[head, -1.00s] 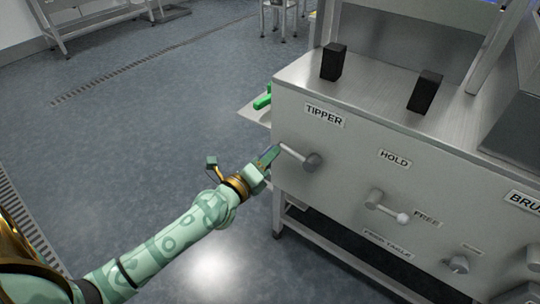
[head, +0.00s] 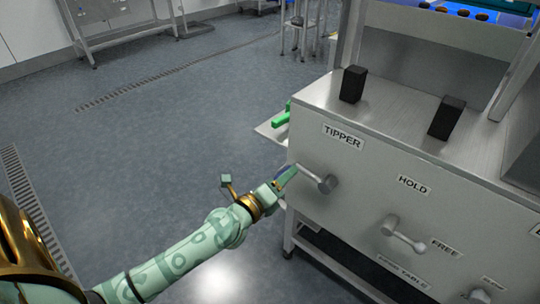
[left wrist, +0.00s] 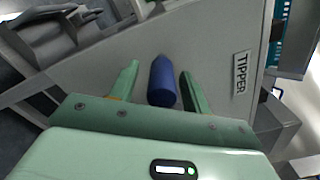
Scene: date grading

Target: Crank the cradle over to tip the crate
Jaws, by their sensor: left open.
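The tipper crank (head: 328,184) is a grey hub and arm under the TIPPER label (head: 343,137) on the machine's front panel. Its blue handle (left wrist: 163,85) shows in the left wrist view, between my left gripper's fingers. My left gripper (head: 287,176) is open, with a finger on each side of the handle and visible gaps to it. In the head view, the fingers mostly hide the handle. I cannot make out a crate or cradle with certainty. My right gripper is not in view.
A HOLD/FREE lever (head: 404,235) with a pale knob sits lower right of the crank. Two black blocks (head: 353,84) (head: 447,118) stand on the steel top. A green bar (head: 281,118) shows by a side shelf (head: 268,131). The floor at left is clear.

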